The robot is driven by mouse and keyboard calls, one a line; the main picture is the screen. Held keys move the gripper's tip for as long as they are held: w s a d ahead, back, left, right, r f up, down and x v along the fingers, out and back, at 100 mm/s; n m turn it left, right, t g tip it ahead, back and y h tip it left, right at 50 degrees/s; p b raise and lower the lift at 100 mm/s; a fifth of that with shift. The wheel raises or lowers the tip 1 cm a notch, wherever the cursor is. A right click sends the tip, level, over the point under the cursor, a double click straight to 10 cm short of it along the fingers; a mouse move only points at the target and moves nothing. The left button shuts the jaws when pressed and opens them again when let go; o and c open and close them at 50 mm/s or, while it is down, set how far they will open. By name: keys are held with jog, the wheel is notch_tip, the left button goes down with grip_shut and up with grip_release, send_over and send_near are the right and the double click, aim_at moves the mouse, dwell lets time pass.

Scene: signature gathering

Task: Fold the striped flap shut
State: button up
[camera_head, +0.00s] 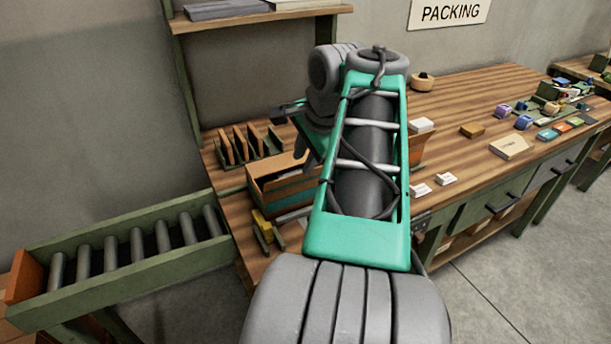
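An open cardboard box (262,187) stands on the wooden workbench, left of my arm. A teal band shows on its near side, and my arm hides its right part. An orange-brown panel (417,150) shows just right of my arm; I cannot tell whether it belongs to the box. I cannot make out a striped flap for certain. My gripper is around the dark parts (304,143) above the box's far side, mostly hidden by my own arm. I cannot see its fingertips clearly, nor whether it touches the box.
A rack with upright dividers (248,146) stands behind the box. A yellow-handled tool (262,226) lies at the bench's near left edge, beside a roller conveyor (135,250).

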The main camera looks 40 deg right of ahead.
aim_at(304, 177)
jog(key=shift+m, duration=0.5)
jog(key=f, duration=0.2)
jog(key=w+d+f+b, duration=0.1)
jog(key=f, duration=0.1)
jog(key=w+d+f+b, duration=0.1)
jog(key=f, duration=0.1)
jog(key=shift+w+d+f, duration=0.1)
jog(key=shift+d+f, duration=0.1)
jog(key=shift+d, duration=0.05)
grip_shut()
dwell(0.8)
